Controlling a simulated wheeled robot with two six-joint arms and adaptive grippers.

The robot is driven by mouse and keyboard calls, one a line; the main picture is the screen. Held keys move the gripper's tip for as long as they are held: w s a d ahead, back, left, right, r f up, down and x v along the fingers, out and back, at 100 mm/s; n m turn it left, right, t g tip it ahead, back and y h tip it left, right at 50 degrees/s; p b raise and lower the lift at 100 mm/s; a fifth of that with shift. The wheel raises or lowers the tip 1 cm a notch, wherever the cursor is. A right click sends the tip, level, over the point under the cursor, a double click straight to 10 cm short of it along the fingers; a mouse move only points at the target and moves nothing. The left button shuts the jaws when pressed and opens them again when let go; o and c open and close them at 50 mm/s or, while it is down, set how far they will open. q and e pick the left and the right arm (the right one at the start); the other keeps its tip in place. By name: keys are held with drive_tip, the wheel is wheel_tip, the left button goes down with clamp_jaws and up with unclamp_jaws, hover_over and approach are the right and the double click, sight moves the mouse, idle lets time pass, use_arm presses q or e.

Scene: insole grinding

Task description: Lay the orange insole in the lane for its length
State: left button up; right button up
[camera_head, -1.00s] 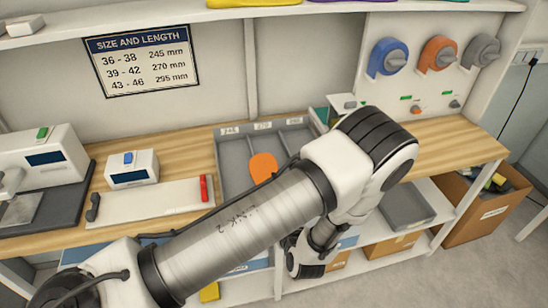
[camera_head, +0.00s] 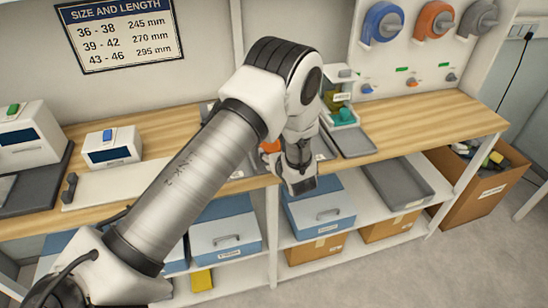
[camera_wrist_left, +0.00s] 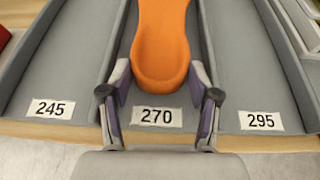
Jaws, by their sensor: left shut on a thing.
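The orange insole (camera_wrist_left: 160,45) is over the middle lane, labelled 270 (camera_wrist_left: 156,116), in the left wrist view, lengthwise with the lane. Its rounded end points to the label and its far end is cut off. My left gripper (camera_wrist_left: 160,78) has one finger on each side of that rounded end and is shut on it. I cannot tell whether the insole touches the lane floor. In the head view my arm hides most of the grey tray, and only a bit of orange (camera_head: 270,146) shows. My right gripper is not in view.
Lanes labelled 245 (camera_wrist_left: 52,108) and 295 (camera_wrist_left: 260,121) flank the middle lane, with raised dividers between, and look empty. The wall sign (camera_head: 120,35) pairs sizes with lengths. A white device (camera_head: 112,146) stands left of my arm, a small rack (camera_head: 340,108) right.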

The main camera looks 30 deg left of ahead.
use_arm(q)
drive_tip(key=shift+f, duration=0.9)
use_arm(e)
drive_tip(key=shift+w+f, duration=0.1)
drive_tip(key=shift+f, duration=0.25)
use_arm(q)
drive_tip(key=shift+f, duration=0.1)
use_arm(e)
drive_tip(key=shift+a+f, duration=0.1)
use_arm(q)
drive_tip(key=shift+f, duration=0.1)
drive_tip(key=o, duration=1.2)
drive_tip(key=shift+r, duration=0.2)
